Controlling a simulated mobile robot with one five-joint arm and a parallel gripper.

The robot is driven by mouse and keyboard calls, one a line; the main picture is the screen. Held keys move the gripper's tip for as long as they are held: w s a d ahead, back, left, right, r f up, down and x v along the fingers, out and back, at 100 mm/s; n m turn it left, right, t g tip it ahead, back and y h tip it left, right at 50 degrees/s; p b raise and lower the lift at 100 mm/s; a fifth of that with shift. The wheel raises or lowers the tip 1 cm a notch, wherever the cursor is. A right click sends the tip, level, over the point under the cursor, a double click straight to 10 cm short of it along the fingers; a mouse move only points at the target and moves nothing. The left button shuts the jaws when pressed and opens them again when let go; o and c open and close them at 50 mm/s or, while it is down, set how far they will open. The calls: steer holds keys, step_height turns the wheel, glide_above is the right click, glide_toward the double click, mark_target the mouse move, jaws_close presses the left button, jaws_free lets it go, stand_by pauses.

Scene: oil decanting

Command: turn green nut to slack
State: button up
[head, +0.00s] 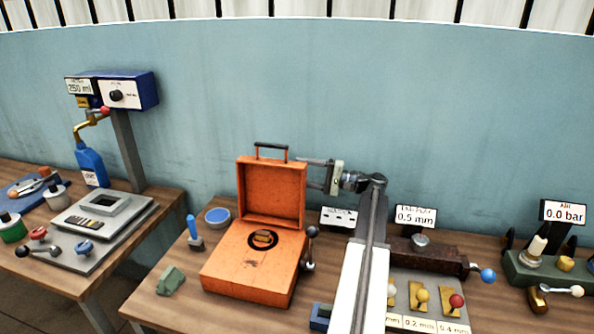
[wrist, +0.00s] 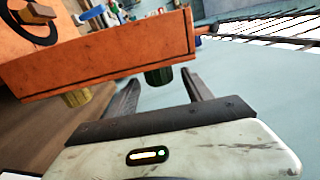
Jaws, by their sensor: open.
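The dark green nut (wrist: 158,76) shows in the wrist view, sticking out from the orange case's raised lid (wrist: 110,62). A yellow nut (wrist: 77,97) sticks out to its left. My gripper (wrist: 162,78) is open, with one finger to each side of the green nut in the picture. I see no finger pressing on it, and cannot tell how deep the nut sits between them. In the head view my gripper (head: 303,172) points left at the right edge of the lid (head: 272,190). Both nuts are hidden there.
The orange case (head: 250,275) stands open on the wooden table, with a ball-ended lever (head: 310,245) at its right side. A gauge with a 0.5 mm sign (head: 415,217) stands to the right. A blue-topped peg (head: 193,232) and a blue round dish (head: 217,215) stand left.

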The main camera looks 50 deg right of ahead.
steer(key=shift+x, duration=1)
jaws_close()
steer(key=shift+f+t+b, duration=0.3)
steer(key=shift+f+b, duration=0.1)
steer(key=shift+b, duration=0.5)
steer(key=shift+r+t+b, duration=0.15)
steer(key=shift+t+b, duration=0.25)
steer(key=shift+b, duration=0.35)
steer(key=shift+r, duration=0.2)
jaws_free()
